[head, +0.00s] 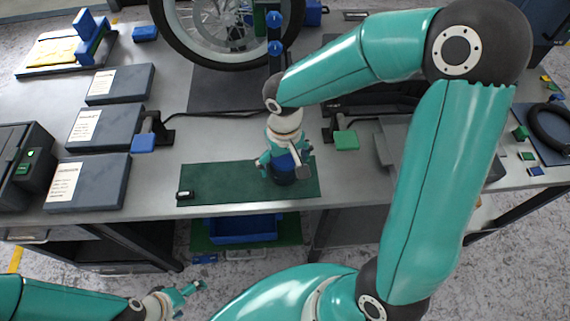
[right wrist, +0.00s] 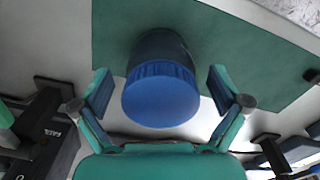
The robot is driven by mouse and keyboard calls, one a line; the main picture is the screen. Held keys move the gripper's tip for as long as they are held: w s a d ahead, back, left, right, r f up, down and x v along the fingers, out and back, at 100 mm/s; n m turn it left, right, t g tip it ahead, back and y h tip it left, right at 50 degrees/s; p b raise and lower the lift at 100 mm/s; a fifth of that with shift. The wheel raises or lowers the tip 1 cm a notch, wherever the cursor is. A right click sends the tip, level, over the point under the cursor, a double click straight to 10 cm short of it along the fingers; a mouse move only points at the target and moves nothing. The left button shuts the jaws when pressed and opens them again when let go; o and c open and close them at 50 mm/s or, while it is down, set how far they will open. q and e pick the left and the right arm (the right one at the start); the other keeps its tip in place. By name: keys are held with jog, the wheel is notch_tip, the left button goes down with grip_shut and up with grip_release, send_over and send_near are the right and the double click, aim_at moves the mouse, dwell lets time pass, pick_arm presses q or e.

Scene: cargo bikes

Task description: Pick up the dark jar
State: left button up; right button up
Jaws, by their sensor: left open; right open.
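The dark jar (head: 283,172) stands on a green mat (head: 225,180) near the front edge of the bench. In the right wrist view the dark jar (right wrist: 160,88) shows its ribbed blue lid toward the camera. My right gripper (head: 283,162) is above and around the jar in the head view. In the right wrist view the right gripper (right wrist: 162,88) has one finger on each side of the jar, with gaps visible, so it is open. My left gripper (head: 187,297) is low at the lower left, open and away from the bench.
A small black item (head: 185,195) lies at the mat's left end. Several dark boxes (head: 90,128) with labels lie at the left. A bike wheel (head: 232,25) stands behind. A blue bin (head: 245,229) is below the bench edge. Clamps with blue (head: 143,143) and green (head: 346,140) pads flank the mat.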

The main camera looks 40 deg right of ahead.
jog(key=shift+f, duration=0.2)
jog(key=c, duration=1.3)
jog(key=shift+c, duration=0.2)
jog(key=shift+r, duration=0.15)
